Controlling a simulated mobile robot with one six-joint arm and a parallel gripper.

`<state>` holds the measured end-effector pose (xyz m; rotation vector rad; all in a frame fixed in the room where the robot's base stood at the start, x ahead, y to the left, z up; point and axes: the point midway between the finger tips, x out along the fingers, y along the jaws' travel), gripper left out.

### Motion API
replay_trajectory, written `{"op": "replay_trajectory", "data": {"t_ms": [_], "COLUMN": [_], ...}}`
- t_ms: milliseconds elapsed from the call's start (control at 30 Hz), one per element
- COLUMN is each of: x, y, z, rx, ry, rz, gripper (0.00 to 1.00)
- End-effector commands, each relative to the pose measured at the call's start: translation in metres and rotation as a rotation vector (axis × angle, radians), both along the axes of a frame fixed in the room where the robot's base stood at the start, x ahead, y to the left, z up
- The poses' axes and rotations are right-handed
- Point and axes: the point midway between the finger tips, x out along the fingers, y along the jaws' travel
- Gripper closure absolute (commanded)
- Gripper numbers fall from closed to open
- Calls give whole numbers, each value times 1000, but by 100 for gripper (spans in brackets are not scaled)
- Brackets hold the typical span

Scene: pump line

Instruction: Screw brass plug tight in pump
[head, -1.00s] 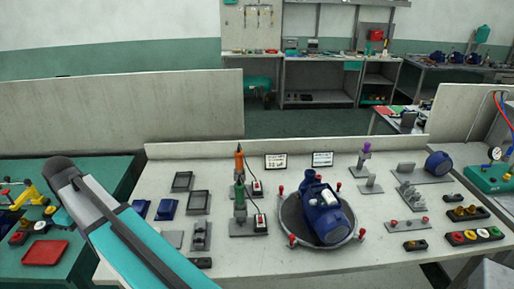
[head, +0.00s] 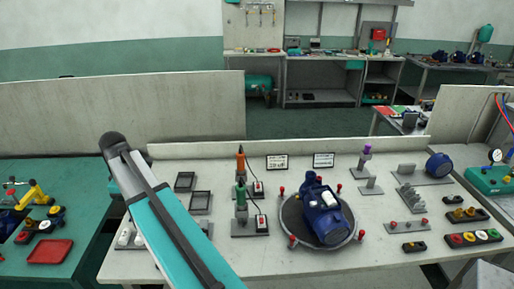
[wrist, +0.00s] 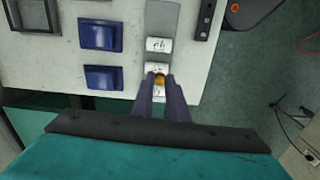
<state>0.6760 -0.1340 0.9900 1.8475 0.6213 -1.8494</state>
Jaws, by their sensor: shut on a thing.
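The pump (head: 325,215) is dark blue and sits on a round grey turntable (head: 290,222) with red-knobbed clamps, right of centre on the bench in the head view. In the wrist view my gripper (wrist: 160,82) is shut on a small yellow brass piece (wrist: 159,80), which looks like the brass plug. Its lower part is hidden between the fingers. It is over a grey strip (wrist: 162,18) with white labelled blocks (wrist: 158,45); I cannot tell whether it touches a block. In the head view my gripper is hidden; only my arm shows at left.
Two blue trays (wrist: 100,34) lie left of the strip in the wrist view, near the bench edge. In the head view, an orange-topped tool (head: 240,158) and green-topped tool (head: 240,195) stand between my arm and the pump.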

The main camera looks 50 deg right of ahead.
Motion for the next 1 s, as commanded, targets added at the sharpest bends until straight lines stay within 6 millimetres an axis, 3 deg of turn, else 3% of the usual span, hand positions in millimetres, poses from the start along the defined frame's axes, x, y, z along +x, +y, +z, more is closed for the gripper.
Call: {"op": "replay_trajectory", "data": {"t_ms": [100,467,1000], "x": [-5,-34,-112], "y": [-39,-146,-297], "z": [7,20,41], "rx": [0,0,0], "ry": [0,0,0], "rz": [31,147,320], "gripper": [100,100,100]}}
